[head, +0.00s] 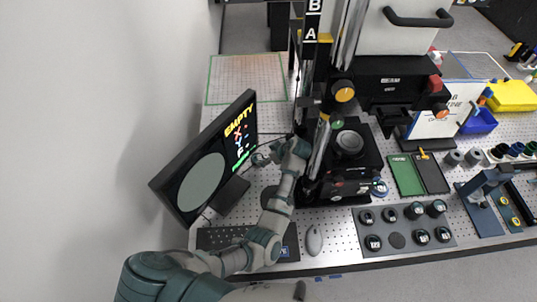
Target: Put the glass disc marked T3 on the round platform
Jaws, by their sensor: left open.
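A dark tray (405,250) near the table's front edge holds several small dark round discs with pale marks in two rows. The marks are too small to read, so I cannot tell which disc is T3. One place in the front row (396,240) shows only a flat dark circle. A grey round platform (350,143) sits in the black instrument, with nothing visible on it. My left gripper (260,158) is open, left of the instrument and beside the monitor, away from the tray. My right gripper is out of view.
The tilted monitor (207,165) shows "EMPTY" and a grey circle. A green and black mat (418,174) lies behind the tray.

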